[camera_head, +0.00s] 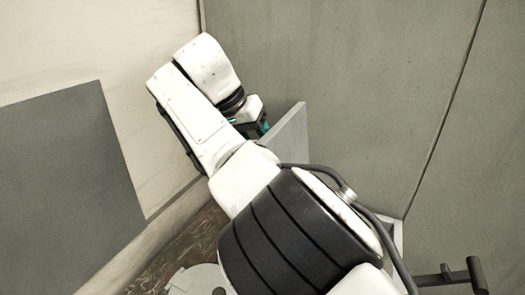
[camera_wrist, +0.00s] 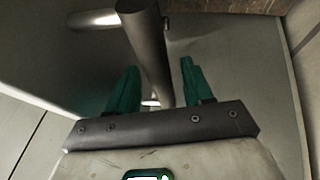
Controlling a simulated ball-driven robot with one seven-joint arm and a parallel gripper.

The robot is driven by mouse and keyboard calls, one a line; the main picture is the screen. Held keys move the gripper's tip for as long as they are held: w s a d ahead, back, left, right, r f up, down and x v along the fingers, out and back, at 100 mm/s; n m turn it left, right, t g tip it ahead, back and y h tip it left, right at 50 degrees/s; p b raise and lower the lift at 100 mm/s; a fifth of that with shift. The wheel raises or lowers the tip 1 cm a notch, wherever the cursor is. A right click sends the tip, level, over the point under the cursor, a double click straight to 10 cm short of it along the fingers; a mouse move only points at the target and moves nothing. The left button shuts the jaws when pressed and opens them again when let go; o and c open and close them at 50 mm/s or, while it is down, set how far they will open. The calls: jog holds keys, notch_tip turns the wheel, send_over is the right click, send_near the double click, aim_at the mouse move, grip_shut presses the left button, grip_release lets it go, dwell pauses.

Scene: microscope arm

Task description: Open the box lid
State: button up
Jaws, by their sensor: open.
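My gripper (camera_wrist: 159,66) has two teal fingers standing apart, one on each side of a dark grey round bar handle (camera_wrist: 147,45) in the wrist view. Whether the fingers touch the bar is unclear. The handle has a crosspiece reaching left. In the head view a grey panel (camera_head: 291,136), apparently the box lid, stands tilted up beside my gripper (camera_head: 262,127). My arm hides most of the gripper, the handle and the box below. A pale rim (camera_head: 397,236), perhaps the box's edge, shows right of my arm.
Tall grey wall panels (camera_head: 350,80) stand behind and to the right. A flat dark grey panel (camera_head: 65,190) is at the left. A black handle (camera_head: 462,277) juts out at the lower right. A strip of brown floor (camera_head: 185,247) shows below my arm.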

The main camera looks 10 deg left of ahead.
jog(key=p+v, duration=0.3)
jog(key=v, duration=0.5)
